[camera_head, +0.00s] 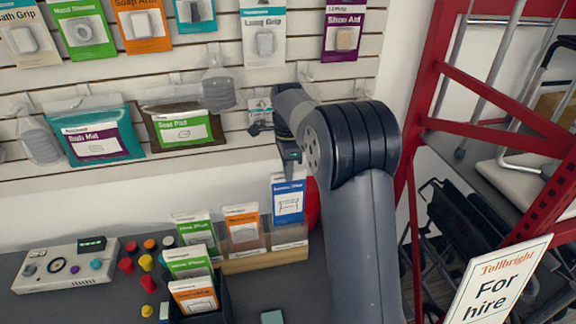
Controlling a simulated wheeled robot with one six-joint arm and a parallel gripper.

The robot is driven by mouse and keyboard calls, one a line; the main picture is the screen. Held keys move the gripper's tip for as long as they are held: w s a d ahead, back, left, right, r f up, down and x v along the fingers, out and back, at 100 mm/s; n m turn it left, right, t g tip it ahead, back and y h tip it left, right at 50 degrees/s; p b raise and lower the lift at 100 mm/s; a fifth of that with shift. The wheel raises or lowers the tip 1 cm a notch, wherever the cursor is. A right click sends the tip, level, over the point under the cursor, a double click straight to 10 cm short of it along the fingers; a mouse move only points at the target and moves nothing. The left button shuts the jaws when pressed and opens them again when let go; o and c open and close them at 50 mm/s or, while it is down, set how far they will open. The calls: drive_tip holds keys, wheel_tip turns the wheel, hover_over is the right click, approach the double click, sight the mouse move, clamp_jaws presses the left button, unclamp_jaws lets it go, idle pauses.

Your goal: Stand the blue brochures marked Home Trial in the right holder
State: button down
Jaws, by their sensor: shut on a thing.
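A blue brochure (288,202) with a white picture panel hangs upright at the right end of a row of clear holders. Its title is too small to read. My gripper (289,158) is shut on its top edge from above, the fingers partly hidden by my arm. The brochure's lower edge is near the mouth of the right holder (289,236); I cannot tell whether it is inside. It stands higher than its neighbours. A green brochure (194,229) stands in the left holder and an orange one (242,225) in the middle holder.
The holders share a wooden base (262,262) on the grey counter. A dark box (222,299) with green and orange brochures stands in front. Left are coloured knobs (126,265) and a control panel (68,267). A red object (312,205) is close behind my arm.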

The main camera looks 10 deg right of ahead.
wheel_tip(320, 180, down, 9)
drive_tip(key=b, duration=0.5)
drive_tip(key=shift+r+b, duration=0.2)
drive_tip(key=shift+b, duration=0.2)
drive_tip(key=c, duration=1.4)
unclamp_jaws()
drive_tip(key=shift+o, duration=0.2)
wheel_tip(320, 180, up, 11)
drive_tip(key=shift+f+b, duration=0.1)
drive_tip(key=shift+b, duration=0.2)
drive_tip(key=shift+f, duration=0.15)
